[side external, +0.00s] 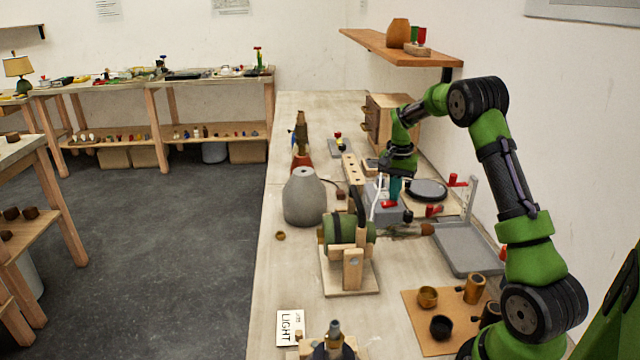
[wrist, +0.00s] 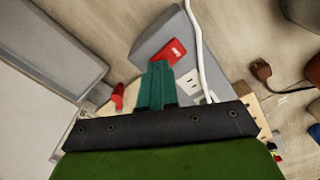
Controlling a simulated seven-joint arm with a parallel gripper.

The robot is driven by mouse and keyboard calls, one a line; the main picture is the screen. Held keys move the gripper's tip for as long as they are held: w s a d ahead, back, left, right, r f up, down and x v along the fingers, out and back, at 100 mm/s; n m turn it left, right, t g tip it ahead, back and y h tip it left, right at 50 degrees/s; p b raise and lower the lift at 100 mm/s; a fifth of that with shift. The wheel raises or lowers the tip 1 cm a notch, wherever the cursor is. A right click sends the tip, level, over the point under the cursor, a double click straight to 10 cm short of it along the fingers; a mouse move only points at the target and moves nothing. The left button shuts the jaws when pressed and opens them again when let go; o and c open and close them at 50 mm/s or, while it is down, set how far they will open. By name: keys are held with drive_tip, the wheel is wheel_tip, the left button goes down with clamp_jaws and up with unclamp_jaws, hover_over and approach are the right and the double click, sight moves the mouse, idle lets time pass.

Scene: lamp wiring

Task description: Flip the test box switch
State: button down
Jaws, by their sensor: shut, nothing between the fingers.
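The test box is a grey block (side external: 375,214) on the bench; it also shows in the wrist view (wrist: 150,44). Its red switch (wrist: 168,51) has small white lettering and sits on the top face, beside a white outlet (wrist: 189,84). A red part, probably this switch, shows on the box in the side view (side external: 389,204). My gripper (side external: 394,194) points down just above the box. Its teal fingers (wrist: 158,72) are shut and empty. In the wrist view their tips overlap the near edge of the switch; I cannot tell whether they touch it.
A white cable (wrist: 197,40) runs over the box by the outlet. A brown plug (wrist: 262,70) lies to the right in the wrist view. A grey stand (side external: 465,250) and round black plate (side external: 427,190) are close by. The grey lamp base (side external: 303,198) and green-bodied wooden fixture (side external: 349,230) stand left.

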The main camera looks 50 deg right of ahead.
drive_tip(key=shift+f, duration=0.5)
drive_tip(key=shift+r, duration=3.55)
